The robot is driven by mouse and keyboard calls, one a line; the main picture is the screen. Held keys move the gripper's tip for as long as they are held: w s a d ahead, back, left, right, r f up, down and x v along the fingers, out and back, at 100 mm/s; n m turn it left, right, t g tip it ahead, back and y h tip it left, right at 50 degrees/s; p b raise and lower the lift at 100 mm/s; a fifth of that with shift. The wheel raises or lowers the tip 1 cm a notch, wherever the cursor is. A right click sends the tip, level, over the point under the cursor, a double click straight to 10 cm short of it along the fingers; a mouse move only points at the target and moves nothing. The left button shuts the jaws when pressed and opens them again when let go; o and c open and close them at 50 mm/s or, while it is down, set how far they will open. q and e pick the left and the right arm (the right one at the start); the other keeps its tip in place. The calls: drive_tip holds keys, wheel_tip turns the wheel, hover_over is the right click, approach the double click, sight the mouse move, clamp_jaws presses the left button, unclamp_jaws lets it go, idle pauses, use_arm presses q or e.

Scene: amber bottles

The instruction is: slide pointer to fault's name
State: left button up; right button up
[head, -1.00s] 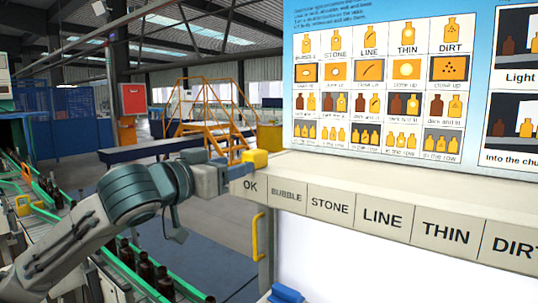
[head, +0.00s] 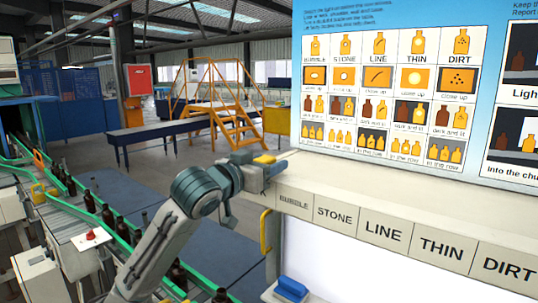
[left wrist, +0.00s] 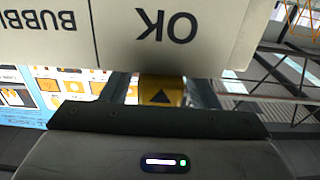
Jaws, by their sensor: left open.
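The yellow pointer (head: 264,159) sits on the left end of the ledge. In the left wrist view the pointer (left wrist: 162,92) shows its black triangle, by the OK label (left wrist: 167,25). My left gripper (head: 270,166) is open at the pointer, with one finger on each side of it; I cannot tell whether they touch it. The BUBBLE (head: 293,198), STONE (head: 335,216), LINE (head: 385,231), THIN (head: 441,250) and DIRT (head: 508,269) labels run along the ledge front. The OK label is hidden behind my gripper in the head view. My right gripper is out of view.
A fault chart (head: 385,95) stands behind the ledge (head: 400,185). Amber bottles (head: 105,215) stand on the green-railed conveyor at left. A yellow handle (head: 266,232) and a blue block (head: 291,289) are below the ledge. The ledge top right of the pointer looks clear.

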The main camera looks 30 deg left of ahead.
use_arm(q)
drive_tip(key=shift+w+d, duration=0.1)
drive_tip(key=shift+w, duration=0.45)
drive_tip(key=shift+c, duration=0.2)
clamp_jaws()
drive_tip(key=shift+f, duration=0.1)
